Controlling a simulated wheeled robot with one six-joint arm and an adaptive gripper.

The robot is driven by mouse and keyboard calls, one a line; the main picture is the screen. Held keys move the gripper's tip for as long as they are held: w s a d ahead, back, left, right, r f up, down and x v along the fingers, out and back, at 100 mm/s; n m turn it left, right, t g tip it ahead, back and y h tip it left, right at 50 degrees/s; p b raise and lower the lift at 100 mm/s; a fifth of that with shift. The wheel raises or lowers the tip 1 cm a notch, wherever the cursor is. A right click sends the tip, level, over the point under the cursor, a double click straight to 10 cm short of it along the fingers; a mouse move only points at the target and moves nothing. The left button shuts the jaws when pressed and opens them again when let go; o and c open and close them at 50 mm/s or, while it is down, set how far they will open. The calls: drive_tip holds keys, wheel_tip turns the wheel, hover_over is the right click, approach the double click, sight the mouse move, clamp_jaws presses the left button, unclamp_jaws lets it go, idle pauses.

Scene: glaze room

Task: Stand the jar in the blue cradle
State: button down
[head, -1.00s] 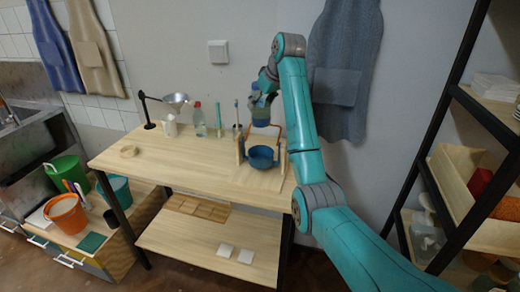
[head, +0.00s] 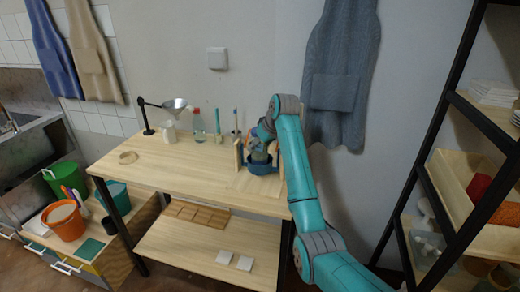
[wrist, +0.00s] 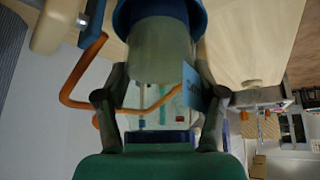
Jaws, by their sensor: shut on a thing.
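The jar (wrist: 160,50) is a dull grey-green cylinder, seen large in the wrist view; in the head view it shows (head: 260,154) partly behind my arm. My gripper (wrist: 163,88) is shut on the jar, one finger on each side. The blue cradle (head: 262,168) is a round cup between wooden posts at the table's right end. Its blue rim (wrist: 196,14) surrounds the jar's lower end at the top of the wrist view. The jar looks about upright and within the cup; whether its base touches the cup's floor is hidden.
An orange bail (wrist: 78,92) curves close beside the jar and finger. A wooden post (head: 238,152) stands left of the cup. A bottle (head: 198,122), white jug (head: 169,130) and funnel on a stand (head: 174,104) are further left. The table's front middle (head: 185,170) is clear.

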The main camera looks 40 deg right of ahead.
drive_tip(key=shift+f, duration=0.65)
drive_tip(key=shift+c, duration=0.6)
unclamp_jaws()
drive_tip(key=shift+f, duration=0.15)
drive_tip(key=v, duration=0.7)
drive_tip(key=shift+r, duration=0.3)
drive_tip(key=shift+s, duration=0.25)
